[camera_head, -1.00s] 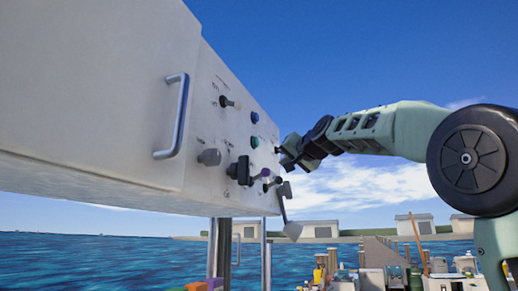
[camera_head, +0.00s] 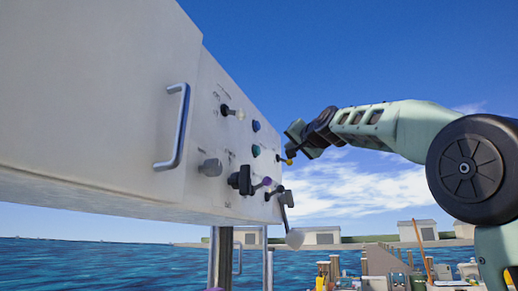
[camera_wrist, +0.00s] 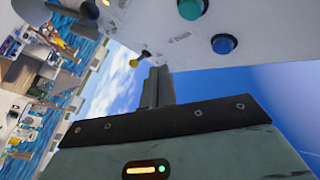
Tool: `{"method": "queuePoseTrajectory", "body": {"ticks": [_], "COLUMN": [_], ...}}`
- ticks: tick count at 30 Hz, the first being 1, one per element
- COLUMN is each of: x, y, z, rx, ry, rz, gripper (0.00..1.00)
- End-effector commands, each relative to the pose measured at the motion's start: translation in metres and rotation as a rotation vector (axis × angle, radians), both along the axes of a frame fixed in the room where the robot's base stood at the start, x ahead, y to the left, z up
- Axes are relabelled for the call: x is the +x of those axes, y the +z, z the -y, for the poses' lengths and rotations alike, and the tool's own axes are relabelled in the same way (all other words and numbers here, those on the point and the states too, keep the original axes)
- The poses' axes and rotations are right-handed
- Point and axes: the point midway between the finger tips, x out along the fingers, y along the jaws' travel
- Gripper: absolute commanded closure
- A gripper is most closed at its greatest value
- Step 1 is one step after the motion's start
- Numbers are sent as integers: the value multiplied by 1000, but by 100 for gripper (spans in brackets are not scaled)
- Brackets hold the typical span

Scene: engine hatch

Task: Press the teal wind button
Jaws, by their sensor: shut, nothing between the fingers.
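The teal button (camera_head: 256,150) is a round button on the grey-white panel (camera_head: 212,135), just below a blue button (camera_head: 255,126). In the wrist view the teal button (camera_wrist: 190,9) is partly cut off at the top edge, with the blue button (camera_wrist: 224,44) to its lower right. My gripper (camera_head: 293,132) is to the right of both buttons in the head view, apart from the teal button. In the wrist view the narrow grey fingers (camera_wrist: 157,88) are together and empty, below and left of the teal button.
A yellow knob (camera_head: 287,161) protrudes near my gripper. Purple (camera_head: 264,182), black (camera_head: 240,180) and grey (camera_head: 210,167) knobs, a toggle (camera_head: 229,110) and a hanging lever (camera_head: 290,215) also stick out. A metal handle (camera_head: 176,126) is at left. Open air lies right of the panel.

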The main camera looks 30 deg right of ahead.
Motion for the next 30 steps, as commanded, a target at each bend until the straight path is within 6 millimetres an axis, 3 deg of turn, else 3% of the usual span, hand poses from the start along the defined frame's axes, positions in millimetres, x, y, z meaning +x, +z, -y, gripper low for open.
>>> {"method": "queuePoseTrajectory", "body": {"ticks": [9,15,30], "x": [35,48,54], "y": [7,4,0], "z": [-29,-38,-43], "rx": [-1,0,-1], "ry": [5,0,1], "rz": [-2,-3,0], "gripper": [100,100,100]}}
